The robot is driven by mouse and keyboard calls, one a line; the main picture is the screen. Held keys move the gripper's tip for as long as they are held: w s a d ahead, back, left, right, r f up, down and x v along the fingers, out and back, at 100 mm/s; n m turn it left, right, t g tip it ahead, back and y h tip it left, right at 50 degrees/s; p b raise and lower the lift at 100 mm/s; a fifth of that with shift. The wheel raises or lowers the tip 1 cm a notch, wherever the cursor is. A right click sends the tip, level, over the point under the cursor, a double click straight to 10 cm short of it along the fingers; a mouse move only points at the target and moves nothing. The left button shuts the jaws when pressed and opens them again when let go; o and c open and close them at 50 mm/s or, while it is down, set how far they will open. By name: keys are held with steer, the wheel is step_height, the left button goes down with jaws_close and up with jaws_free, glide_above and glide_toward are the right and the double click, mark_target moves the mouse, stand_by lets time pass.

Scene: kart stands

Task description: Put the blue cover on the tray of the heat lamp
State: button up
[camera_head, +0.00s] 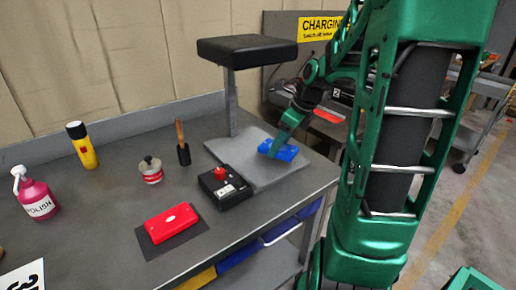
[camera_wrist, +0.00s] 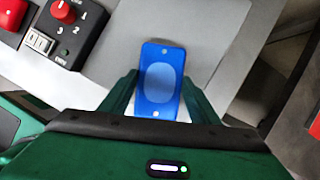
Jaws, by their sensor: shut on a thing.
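The blue cover (camera_head: 281,151) is at the heat lamp's grey tray (camera_head: 247,172), over its right part under the lamp's edge. It also shows in the wrist view (camera_wrist: 160,82) as a flat blue block with a lighter oval. My gripper (camera_head: 275,147) is shut on the cover, with one green finger along each side in the wrist view (camera_wrist: 158,100). The heat lamp (camera_head: 247,50) has a black padded-looking head on a grey post rising from the back of the tray. I cannot tell whether the cover touches the tray or hangs just above it.
A black control box (camera_head: 225,188) with a red knob stands at the tray's left front. A red cover (camera_head: 171,223) lies on a dark mat. A tin (camera_head: 151,170), brush (camera_head: 182,144), yellow torch (camera_head: 82,145) and pink bottle (camera_head: 36,194) stand further left. The bench edge is close right.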

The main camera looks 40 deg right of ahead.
mark_target(264, 142)
steer(key=w+a, duration=0.1)
steer(key=w, duration=0.2)
steer(key=w+a, duration=0.1)
steer(key=w, duration=0.1)
steer(key=shift+w+a, duration=0.25)
steer(key=shift+a, duration=0.05)
steer(key=shift+s+x, duration=0.15)
steer(key=shift+x, duration=0.75)
steer(key=shift+s+x, duration=0.1)
steer(key=shift+x, duration=0.75)
steer(key=shift+d+f, duration=0.1)
steer(key=shift+f, duration=0.05)
steer(key=o, duration=1.2)
steer(key=shift+f, duration=0.1)
steer(key=shift+c, duration=0.2)
